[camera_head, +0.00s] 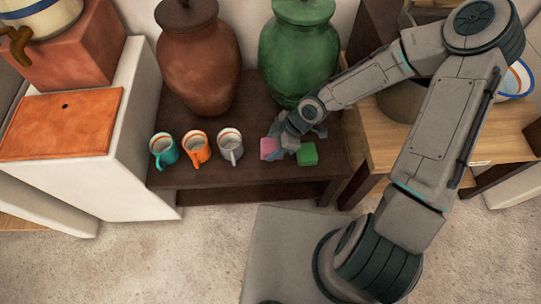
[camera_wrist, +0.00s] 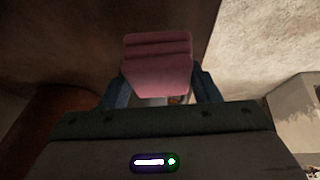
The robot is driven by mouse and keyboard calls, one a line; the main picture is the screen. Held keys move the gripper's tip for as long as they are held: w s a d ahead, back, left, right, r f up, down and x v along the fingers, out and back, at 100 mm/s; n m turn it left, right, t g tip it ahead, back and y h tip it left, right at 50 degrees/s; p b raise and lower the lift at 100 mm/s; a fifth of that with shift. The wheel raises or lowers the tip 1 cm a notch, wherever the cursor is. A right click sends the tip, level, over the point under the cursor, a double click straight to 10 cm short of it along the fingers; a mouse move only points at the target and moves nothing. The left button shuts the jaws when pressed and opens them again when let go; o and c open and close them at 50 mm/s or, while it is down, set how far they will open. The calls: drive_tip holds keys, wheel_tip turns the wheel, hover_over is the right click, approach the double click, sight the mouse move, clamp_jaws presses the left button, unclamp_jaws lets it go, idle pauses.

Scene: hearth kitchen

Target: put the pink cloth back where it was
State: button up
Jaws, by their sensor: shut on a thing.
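The pink cloth (camera_head: 268,148) is a small folded block at the fingertips of my gripper (camera_head: 281,144), over the dark low table (camera_head: 190,178). In the wrist view the pink cloth (camera_wrist: 158,65) sits between the two fingers of my gripper (camera_wrist: 160,92), which is shut on it. I cannot tell whether the cloth touches the tabletop. A green folded cloth (camera_head: 307,153) lies on the table just right of my gripper. My gripper hides part of the space between the two cloths.
A teal mug (camera_head: 164,151), an orange mug (camera_head: 197,149) and a grey mug (camera_head: 230,147) stand in a row to the left. A brown jar (camera_head: 198,62) and a green jar (camera_head: 297,55) stand behind. A wooden table (camera_head: 400,150) is at the right.

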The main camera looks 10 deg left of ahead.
sight(270, 153)
drive_tip(key=shift+s+a+f, duration=0.3)
drive_tip(key=shift+a+f, duration=0.05)
drive_tip(key=shift+f+b, duration=1.15)
drive_tip(key=shift+f, duration=0.75)
drive_tip(key=shift+f, duration=0.15)
drive_tip(key=o, duration=1)
drive_tip(key=p+v, duration=0.6)
drive_tip(key=v, duration=0.6)
drive_tip(key=shift+d, duration=0.1)
